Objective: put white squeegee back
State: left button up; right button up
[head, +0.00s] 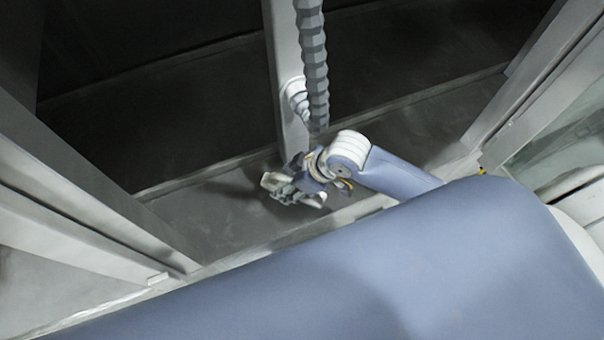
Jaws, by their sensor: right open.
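I cannot make out a white squeegee in the head view. My right gripper (291,194) is near the middle of the picture, low over a dark grey floor strip, at the end of my blue and white arm. Its fingers are apart and I see nothing between them. It is close to the foot of a light grey upright post (287,60), partly in front of it. I cannot tell whether they touch. My left gripper is not in view.
A grey ribbed hose (313,60) hangs beside the post, with a white ringed fitting (297,98) on the post. Pale frame uprights stand at left (80,180) and right (535,85). Dark space lies behind. A pale sill (245,259) crosses below the gripper.

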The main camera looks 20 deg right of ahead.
jog(key=b+v, duration=0.2)
jog(key=v, duration=0.8)
jog(key=shift+s+d+r, duration=0.1)
jog(key=shift+s+r, duration=0.05)
jog(key=shift+s, duration=0.05)
